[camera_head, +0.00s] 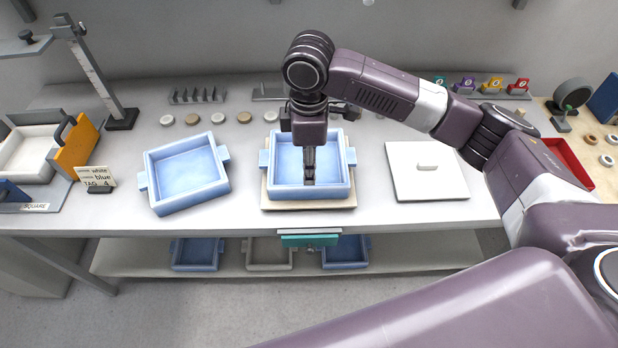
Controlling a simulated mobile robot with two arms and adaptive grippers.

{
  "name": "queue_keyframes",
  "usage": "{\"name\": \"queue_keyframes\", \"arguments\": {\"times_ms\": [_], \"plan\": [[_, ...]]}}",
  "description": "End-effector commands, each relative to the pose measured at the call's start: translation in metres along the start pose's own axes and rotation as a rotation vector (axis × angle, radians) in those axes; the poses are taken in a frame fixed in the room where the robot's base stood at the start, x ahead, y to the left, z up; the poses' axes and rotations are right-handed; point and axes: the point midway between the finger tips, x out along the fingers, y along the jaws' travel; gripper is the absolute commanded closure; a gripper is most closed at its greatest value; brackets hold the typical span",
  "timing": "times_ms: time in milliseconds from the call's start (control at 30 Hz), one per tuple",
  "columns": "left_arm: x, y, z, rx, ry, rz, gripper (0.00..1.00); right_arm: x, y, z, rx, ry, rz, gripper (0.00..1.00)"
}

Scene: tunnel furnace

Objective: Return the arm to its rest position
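My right arm comes in from the right and bends down over the table. Its gripper (309,180) points down over a light blue tray (272,190), with the fingertips in front of the tray's inside. The fingers look close together, but I cannot tell whether they are open or shut. No held object shows. I cannot tell whether the fingers touch the tray. The tray sits on a beige board (350,202). My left gripper is not in view.
Another blue tray (186,176) sits left, beside a sign (98,180). A white lidded plate (426,180) lies right. An orange-sided bin (80,145) and a stand (92,70) are far left. Small discs (193,119) line the back. A lower shelf (410,251) holds more trays.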

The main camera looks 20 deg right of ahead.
Motion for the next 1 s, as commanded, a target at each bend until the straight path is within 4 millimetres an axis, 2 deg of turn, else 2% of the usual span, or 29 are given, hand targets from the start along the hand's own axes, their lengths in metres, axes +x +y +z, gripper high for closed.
{"name": "queue_keyframes", "arguments": {"times_ms": [100, 233, 667, 767, 867, 1000], "plan": [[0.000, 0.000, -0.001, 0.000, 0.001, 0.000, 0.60, -0.021, 0.001, -0.001, -0.002, 0.001, 0.003, 0.69], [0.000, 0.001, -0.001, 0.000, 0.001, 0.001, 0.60, -0.034, 0.000, 0.000, -0.001, 0.001, 0.001, 0.69], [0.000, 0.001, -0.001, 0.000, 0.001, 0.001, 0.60, -0.038, 0.000, -0.001, -0.001, 0.001, 0.000, 0.69], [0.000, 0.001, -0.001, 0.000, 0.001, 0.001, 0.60, -0.031, -0.005, -0.005, -0.003, 0.012, -0.003, 0.69], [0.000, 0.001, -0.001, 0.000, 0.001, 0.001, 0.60, -0.014, -0.018, -0.017, -0.003, 0.047, -0.006, 0.69], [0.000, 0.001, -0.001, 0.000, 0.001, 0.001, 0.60, 0.019, -0.048, -0.041, 0.027, 0.138, -0.010, 0.69]]}}
